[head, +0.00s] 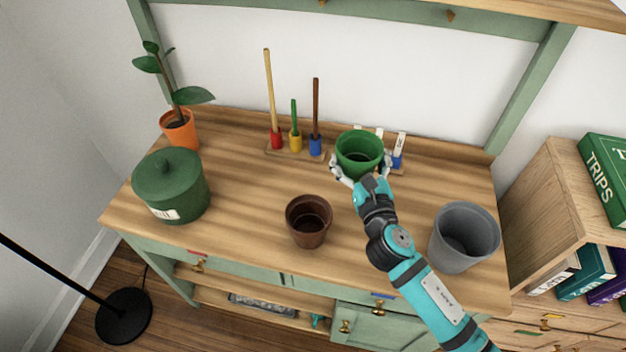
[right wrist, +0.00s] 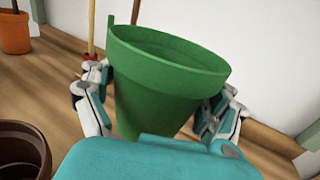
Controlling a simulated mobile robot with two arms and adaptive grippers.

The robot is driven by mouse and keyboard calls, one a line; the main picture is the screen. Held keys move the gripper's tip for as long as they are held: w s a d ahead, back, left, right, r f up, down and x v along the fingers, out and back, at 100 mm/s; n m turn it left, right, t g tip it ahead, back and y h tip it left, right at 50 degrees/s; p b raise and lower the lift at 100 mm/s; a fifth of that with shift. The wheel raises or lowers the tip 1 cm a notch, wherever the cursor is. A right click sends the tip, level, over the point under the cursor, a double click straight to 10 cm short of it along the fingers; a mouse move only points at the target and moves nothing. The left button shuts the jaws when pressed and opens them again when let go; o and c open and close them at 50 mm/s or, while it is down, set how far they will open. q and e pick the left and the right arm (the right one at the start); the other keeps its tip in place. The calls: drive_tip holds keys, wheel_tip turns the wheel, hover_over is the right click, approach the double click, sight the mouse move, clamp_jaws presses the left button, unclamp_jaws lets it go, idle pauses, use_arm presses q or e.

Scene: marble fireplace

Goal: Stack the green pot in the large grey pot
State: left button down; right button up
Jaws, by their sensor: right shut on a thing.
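The green pot (head: 359,152) is upright near the back of the wooden bench, with its open rim facing up. My right gripper (head: 362,172) is shut on it, with one finger on each side of the pot. The right wrist view shows the green pot (right wrist: 165,85) between the two fingers (right wrist: 160,100); whether its base touches the bench cannot be told. The large grey pot (head: 464,237) stands upright and empty at the bench's right front, to the right of my right arm. My left gripper is not in view.
A small brown pot (head: 309,221) stands at the front middle. A lidded green canister (head: 171,186) and a plant in an orange pot (head: 180,131) are at left. Racks of coloured tools (head: 296,141) line the back. Bare bench lies between the brown pot and the canister.

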drive_tip(key=f+b, duration=0.2)
drive_tip(key=f, duration=0.3)
drive_tip(key=shift+s, duration=0.2)
drive_tip(key=shift+f+b, duration=1.55)
drive_tip(key=shift+f, duration=0.8)
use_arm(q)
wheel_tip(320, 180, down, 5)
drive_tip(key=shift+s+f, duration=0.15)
use_arm(e)
drive_tip(key=shift+w, duration=0.1)
drive_tip(key=shift+r, duration=0.1)
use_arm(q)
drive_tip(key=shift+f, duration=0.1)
use_arm(e)
drive_tip(key=o, duration=0.7)
drive_tip(key=shift+f, duration=0.2)
drive_tip(key=shift+o, duration=1.4)
